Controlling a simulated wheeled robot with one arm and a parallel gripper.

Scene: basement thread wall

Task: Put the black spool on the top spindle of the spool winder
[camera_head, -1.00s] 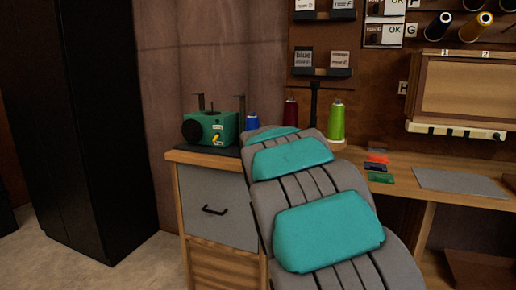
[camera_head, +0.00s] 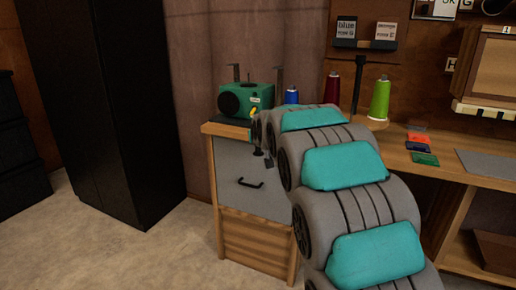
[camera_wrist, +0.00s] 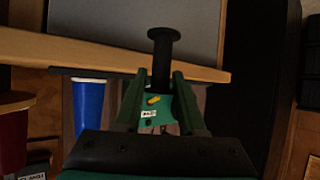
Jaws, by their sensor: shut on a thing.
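The black spool (camera_wrist: 164,46), with a flared end, is held between the green fingers of my gripper (camera_wrist: 160,78) in the wrist view. My gripper is shut on it. The spool winder is a green box (camera_head: 234,101) on the cabinet top in the head view, with a black round face, a yellow lever and two dark uprights. Part of the winder, with its yellow lever and white label, shows beyond the fingers in the wrist view (camera_wrist: 148,114). Its top spindle cannot be made out clearly. In the head view my arm hides most of the gripper.
A blue spool (camera_head: 291,96), a dark red cone (camera_head: 332,88) and a green cone (camera_head: 380,100) stand right of the winder. The blue spool is close beside my fingers in the wrist view (camera_wrist: 88,106). A tall black cabinet (camera_head: 110,110) stands left; floor between is clear.

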